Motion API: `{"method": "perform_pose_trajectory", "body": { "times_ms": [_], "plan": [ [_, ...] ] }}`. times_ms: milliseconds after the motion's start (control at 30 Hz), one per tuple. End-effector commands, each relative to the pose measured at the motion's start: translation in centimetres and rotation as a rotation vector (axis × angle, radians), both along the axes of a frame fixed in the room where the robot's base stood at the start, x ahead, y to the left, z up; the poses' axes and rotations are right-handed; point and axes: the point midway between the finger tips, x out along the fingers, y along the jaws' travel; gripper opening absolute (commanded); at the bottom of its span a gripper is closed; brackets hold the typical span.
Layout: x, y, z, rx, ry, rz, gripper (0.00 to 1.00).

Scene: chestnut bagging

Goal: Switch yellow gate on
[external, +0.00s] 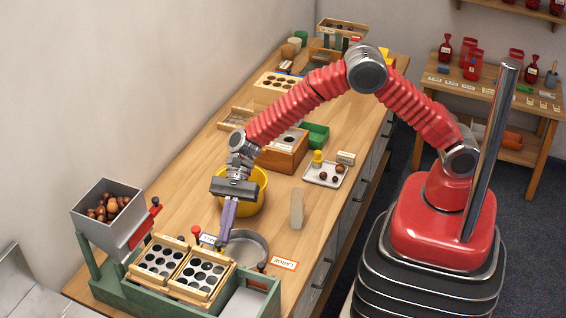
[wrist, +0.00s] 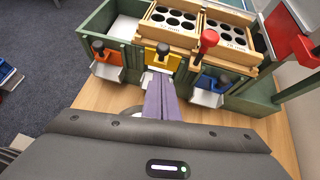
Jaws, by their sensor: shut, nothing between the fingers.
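The yellow gate (wrist: 151,57) is the middle one of three gates on the green sorter in the wrist view. My gripper (wrist: 158,79), with purple fingers, is shut and empty. Its fingertips are in front of the yellow gate's chute, below the knob; I cannot tell whether they touch. In the external view my gripper (external: 220,244) points down at the sorter's front side, and the yellow gate cannot be made out there.
An orange gate (wrist: 103,68) is on the left and a blue gate (wrist: 204,88) on the right, with a red-knobbed lever (wrist: 208,38) near it. A round metal pan (external: 262,240) is close to my fingers. A yellow bucket (external: 257,196) stands behind my gripper.

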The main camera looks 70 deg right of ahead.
Motion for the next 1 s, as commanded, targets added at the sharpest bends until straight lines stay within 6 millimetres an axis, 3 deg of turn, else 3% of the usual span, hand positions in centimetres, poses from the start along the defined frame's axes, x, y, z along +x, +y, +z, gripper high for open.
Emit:
{"method": "perform_pose_trajectory", "body": {
  "times_ms": [100,600,1000],
  "plan": [
    [0.3,-1.6,-1.1,0.000,0.001,-0.003,0.00],
    [1.4,-8.4,3.8,-0.001,0.000,-0.002,0.00],
    [1.5,-9.4,4.4,-0.002,0.002,0.000,0.00]
  ]
}}
